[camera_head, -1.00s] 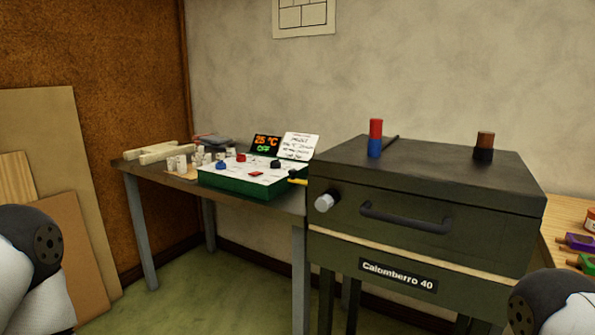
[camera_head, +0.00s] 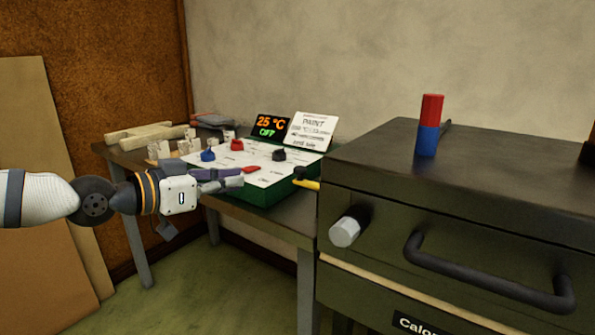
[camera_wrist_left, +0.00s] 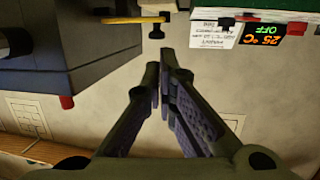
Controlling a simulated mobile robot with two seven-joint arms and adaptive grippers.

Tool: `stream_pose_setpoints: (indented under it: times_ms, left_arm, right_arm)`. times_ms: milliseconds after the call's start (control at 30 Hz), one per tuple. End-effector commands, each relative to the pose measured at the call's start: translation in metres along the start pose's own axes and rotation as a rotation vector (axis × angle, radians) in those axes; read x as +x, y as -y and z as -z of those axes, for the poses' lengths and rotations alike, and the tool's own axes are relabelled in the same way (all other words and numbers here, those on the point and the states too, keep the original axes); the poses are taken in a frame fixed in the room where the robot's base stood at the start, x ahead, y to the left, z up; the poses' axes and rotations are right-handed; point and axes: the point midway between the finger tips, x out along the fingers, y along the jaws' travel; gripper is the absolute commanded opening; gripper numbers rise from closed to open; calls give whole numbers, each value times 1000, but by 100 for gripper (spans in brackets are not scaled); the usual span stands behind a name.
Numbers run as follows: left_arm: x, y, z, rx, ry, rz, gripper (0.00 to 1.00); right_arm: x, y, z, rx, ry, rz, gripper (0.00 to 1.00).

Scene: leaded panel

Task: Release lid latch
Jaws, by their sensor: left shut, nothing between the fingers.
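The dark kiln (camera_head: 450,262) stands at the right with its lid (camera_head: 478,172) down. A pale cylindrical knob (camera_head: 345,232) sticks out of the front left of the kiln; I cannot tell for sure whether it is the latch. A black bar handle (camera_head: 490,275) is right of it. A yellow lever (camera_head: 306,184) sits between the green control box and the kiln; it also shows in the left wrist view (camera_wrist_left: 128,20). My left gripper (camera_head: 240,181) is shut and empty, left of the knob and apart from it. My right gripper is out of view.
The green control box (camera_head: 262,196) with colored knobs and a 25 °C OFF display (camera_head: 270,125) sits on the table (camera_head: 292,230), close behind my left gripper. A red and blue cylinder (camera_head: 430,125) stands on the lid. Open floor lies below my left arm.

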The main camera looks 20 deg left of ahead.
Motion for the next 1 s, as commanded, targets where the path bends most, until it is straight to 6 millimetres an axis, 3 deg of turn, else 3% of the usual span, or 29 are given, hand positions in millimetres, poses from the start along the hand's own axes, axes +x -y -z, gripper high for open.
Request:
stream_pose_setpoints:
  times_ms: [367, 1000]
  left_arm:
    - [3, 1, 1, 5, -3, 2, 0]
    - [125, 1, -1, 3, -2, 1, 0]
  right_arm:
    - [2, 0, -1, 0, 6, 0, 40]
    - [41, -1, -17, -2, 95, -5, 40]
